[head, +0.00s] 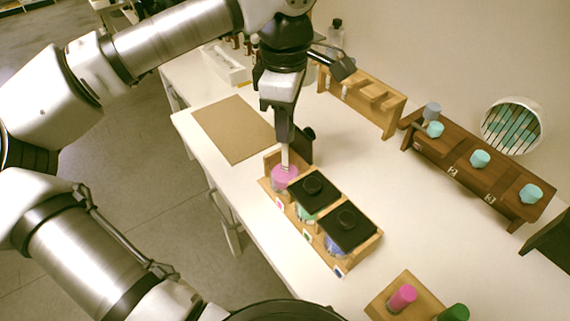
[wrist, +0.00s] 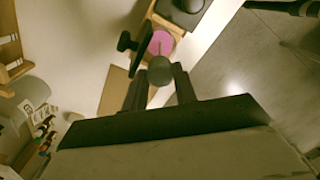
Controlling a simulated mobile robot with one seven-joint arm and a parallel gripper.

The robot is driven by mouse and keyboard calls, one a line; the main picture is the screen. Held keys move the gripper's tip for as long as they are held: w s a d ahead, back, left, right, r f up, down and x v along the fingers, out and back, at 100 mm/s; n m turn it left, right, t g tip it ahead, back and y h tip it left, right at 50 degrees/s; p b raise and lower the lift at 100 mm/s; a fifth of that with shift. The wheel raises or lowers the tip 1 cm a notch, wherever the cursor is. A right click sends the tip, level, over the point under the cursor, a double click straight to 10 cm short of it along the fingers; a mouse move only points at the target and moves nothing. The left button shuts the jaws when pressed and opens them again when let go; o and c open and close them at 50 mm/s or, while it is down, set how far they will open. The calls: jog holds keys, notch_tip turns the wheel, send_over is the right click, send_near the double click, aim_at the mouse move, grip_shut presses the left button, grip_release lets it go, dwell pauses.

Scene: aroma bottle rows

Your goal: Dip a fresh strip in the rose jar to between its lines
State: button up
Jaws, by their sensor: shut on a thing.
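My gripper (head: 285,140) is shut on a pale strip (head: 285,158) and points down over the open jar of pink liquid (head: 285,178), at the far end of a wooden rack. The strip hangs upright, and its lower end overlaps the pink; I cannot tell how deep it is, and its lines are too small to see. In the wrist view a grey rounded piece (wrist: 160,71) sits between the fingertips, in front of the pink jar (wrist: 161,43). A black lid (head: 306,146) stands upright beside the jar.
Two black-lidded jars (head: 313,187) (head: 347,226), green and blue, share the rack (head: 361,255). A brown mat (head: 232,128) lies behind it. A light wooden rack (head: 385,104), a dark rack with teal-capped items (head: 480,159) and a white round container of strips (head: 512,125) stand right.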

jog(key=shift+f+b, duration=0.55)
dwell(0.7)
dwell(0.8)
